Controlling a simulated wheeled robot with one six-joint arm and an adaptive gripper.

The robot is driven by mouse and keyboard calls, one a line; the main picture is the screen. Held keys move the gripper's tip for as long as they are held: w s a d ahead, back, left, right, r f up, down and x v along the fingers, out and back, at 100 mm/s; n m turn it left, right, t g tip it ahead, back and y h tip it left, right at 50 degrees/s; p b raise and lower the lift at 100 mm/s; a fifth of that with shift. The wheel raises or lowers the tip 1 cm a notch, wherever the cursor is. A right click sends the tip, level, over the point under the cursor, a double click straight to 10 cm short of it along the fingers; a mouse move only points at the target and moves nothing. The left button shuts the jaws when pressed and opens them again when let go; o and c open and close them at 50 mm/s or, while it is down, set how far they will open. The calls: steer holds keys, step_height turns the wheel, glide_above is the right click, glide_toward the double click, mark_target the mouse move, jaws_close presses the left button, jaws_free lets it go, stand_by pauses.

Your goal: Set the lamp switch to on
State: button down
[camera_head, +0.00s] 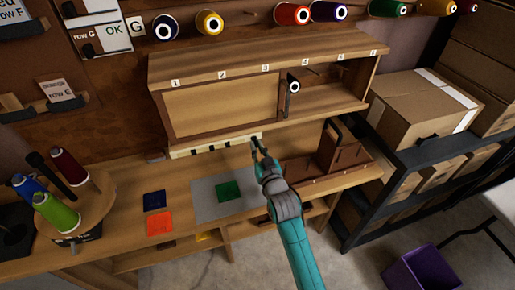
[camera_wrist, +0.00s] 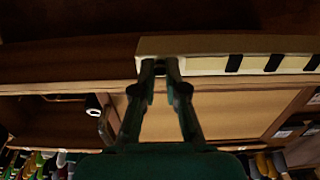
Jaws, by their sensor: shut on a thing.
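A cream lamp bar (camera_head: 204,149) with black bands runs under the front of the wall shelf. In the wrist view the bar (camera_wrist: 205,67) shows at the top, with its end at the fingertips. My gripper (camera_head: 257,147) reaches up to the bar's right end in the head view. In the wrist view my gripper (camera_wrist: 160,69) has its fingertips close together on a small dark piece at that end, seemingly the lamp switch. The fingers mostly hide this piece, and its setting cannot be told.
The numbered wall shelf (camera_head: 265,58) is just above. The workbench (camera_head: 110,215) below holds a grey mat (camera_head: 205,205), a green square (camera_head: 228,191) and blue and orange squares. A wooden stand (camera_head: 345,150) is to the right. Spools (camera_head: 62,213) stand at the left, boxes (camera_head: 425,103) at the right.

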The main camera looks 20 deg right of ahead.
mark_target(254, 140)
steer(key=shift+r, duration=0.15)
step_height(254, 140, up, 2)
steer(key=g, duration=0.5)
steer(key=shift+w, duration=0.1)
steer(key=shift+w+r+g, duration=0.1)
steer(key=shift+r+g, duration=0.1)
steer(key=shift+g, duration=0.65)
steer(key=shift+w+r+g, duration=0.1)
steer(key=shift+r+g, duration=0.15)
steer(key=shift+g, duration=0.55)
steer(key=shift+w+r+g, duration=0.1)
steer(key=shift+r+g, duration=0.1)
steer(key=shift+g, duration=0.65)
steer(key=c, duration=1.2)
jaws_free()
